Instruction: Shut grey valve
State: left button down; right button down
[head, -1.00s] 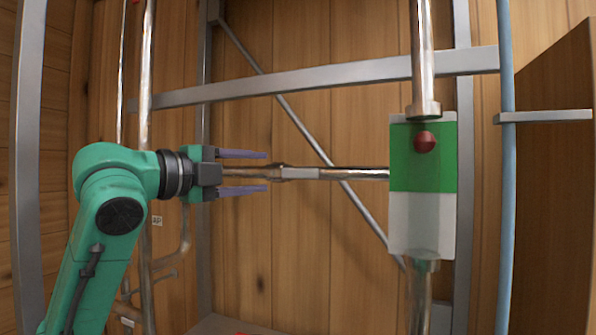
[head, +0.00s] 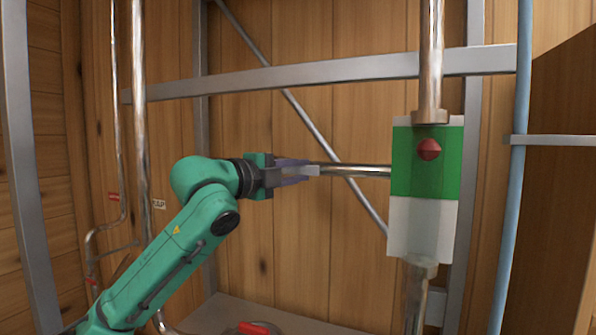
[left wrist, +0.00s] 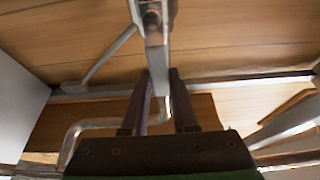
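In the left wrist view the handle (left wrist: 156,28) runs down from the top to between my fingertips (left wrist: 160,75). The fingers hide part of the handle in the head view. My right gripper is not in view.
A green and white box (head: 425,190) with a red knob (head: 429,149) stands to the right, on a vertical pipe (head: 431,55). A metal frame bar (head: 300,76) crosses above my arm. Vertical pipes (head: 139,110) stand at the left. A wooden wall is behind.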

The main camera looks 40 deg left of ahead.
pick_arm(q)
jog(key=shift+f, duration=0.1)
dwell(0.9)
dwell(0.7)
jog(key=s+a+r+n+t+y, duration=0.1)
jog(key=a+r+n+y, duration=0.2)
jog(key=n, duration=0.8)
jog(key=s+a+r+n+t+y, duration=0.1)
jog(key=n+y, duration=0.4)
jog(key=n, duration=0.6)
jog(key=shift+a+r+n+t, duration=0.3)
jog(key=shift+a+r+t, duration=0.3)
jog(key=shift+a+r, duration=0.7)
jog(key=shift+d+r+y, duration=0.1)
jog(key=shift+y, duration=0.2)
jog(key=c, duration=0.7)
grip_release()
jog(key=shift+s, duration=0.2)
